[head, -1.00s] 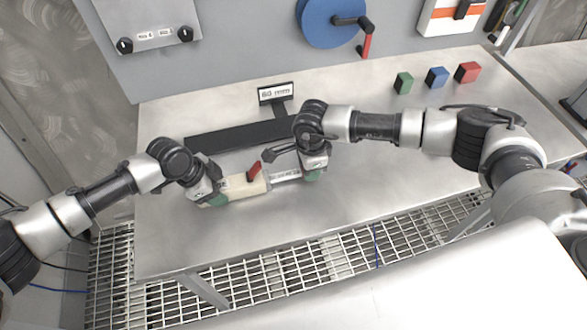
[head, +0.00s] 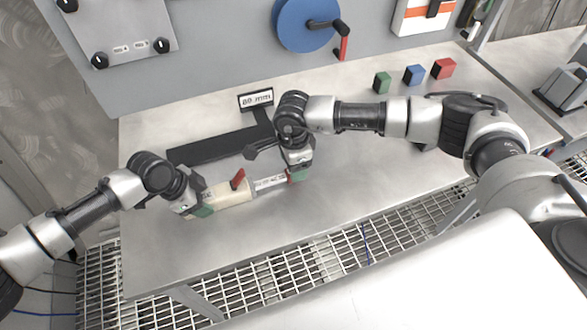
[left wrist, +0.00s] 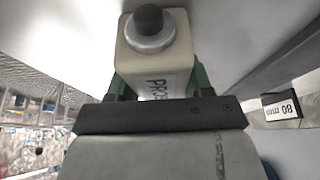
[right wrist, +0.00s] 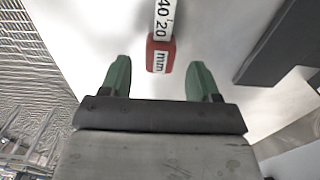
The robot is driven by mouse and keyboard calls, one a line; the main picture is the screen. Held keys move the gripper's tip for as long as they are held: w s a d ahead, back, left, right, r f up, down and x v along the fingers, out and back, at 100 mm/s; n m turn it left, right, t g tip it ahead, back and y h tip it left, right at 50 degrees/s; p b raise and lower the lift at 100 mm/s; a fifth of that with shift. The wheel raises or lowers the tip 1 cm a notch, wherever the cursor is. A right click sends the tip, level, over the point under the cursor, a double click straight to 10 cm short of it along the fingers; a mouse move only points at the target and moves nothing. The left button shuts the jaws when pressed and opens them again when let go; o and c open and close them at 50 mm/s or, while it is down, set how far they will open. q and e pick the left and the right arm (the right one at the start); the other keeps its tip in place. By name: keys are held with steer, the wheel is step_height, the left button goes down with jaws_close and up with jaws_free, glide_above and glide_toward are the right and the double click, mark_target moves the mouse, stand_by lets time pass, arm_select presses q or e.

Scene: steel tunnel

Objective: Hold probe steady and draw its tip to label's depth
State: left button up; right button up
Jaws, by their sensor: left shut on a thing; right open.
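The probe has a cream body (head: 232,192) with a red lever (head: 238,179) on top and a white scale strip (head: 270,183) reaching right to a red tip. My left gripper (head: 197,206) is shut on the probe body, which shows "PRO" lettering in the left wrist view (left wrist: 160,62). My right gripper (head: 299,172) is open around the tip end. In the right wrist view the red tip (right wrist: 160,54) marked "mm" lies between the green fingers, apart from both, with 20 and 40 on the strip. The label (head: 256,99) reads 80 mm.
A black bar (head: 205,150) lies on the steel table (head: 350,210) behind the probe. Green (head: 382,82), blue (head: 414,74) and red (head: 443,68) blocks stand at the back right. A blue wheel (head: 305,24) is on the wall panel. The table front is clear.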

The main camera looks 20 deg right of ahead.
step_height(320, 180, up, 9)
steer(key=shift+f, duration=0.15)
stand_by(0.4)
arm_select(q)
steer(key=o, duration=1)
steer(key=shift+o, duration=0.4)
steer(key=shift+r, duration=0.1)
